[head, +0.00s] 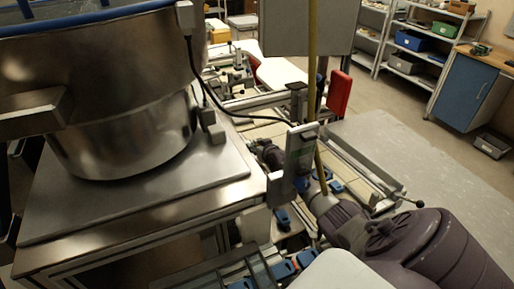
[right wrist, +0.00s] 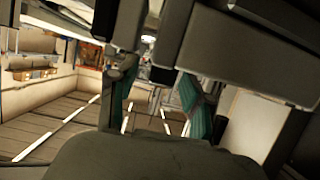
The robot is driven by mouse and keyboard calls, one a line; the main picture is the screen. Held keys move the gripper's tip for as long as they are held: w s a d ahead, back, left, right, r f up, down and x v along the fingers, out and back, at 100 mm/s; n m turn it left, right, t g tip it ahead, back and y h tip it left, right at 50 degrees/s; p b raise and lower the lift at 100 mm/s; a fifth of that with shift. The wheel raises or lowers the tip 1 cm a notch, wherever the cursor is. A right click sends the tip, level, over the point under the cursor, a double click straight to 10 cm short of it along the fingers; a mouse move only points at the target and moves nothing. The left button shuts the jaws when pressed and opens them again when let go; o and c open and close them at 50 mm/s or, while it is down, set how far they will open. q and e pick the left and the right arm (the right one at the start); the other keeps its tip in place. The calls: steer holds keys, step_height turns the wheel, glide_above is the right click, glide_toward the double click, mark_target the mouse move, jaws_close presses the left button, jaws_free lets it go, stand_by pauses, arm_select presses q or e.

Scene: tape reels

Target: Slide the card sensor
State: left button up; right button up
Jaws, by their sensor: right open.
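A grey upright unit with a small greenish panel (head: 300,150) stands at the corner of the steel bench, with a black cable running to its top. It may be the card sensor, but I cannot tell for sure. My right arm comes in from the lower right, and my right gripper (head: 270,157) is close behind this unit and partly hidden by it. In the right wrist view the gripper (right wrist: 158,95) is open, with teal pads on its fingers and no object clearly held between them. Whether it touches the unit is hidden. My left gripper is not in view.
A large steel bowl (head: 120,110) stands on the bench (head: 225,165) at left. A red part (head: 338,92) stands behind.

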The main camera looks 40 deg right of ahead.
jaws_close()
stand_by(0.3)
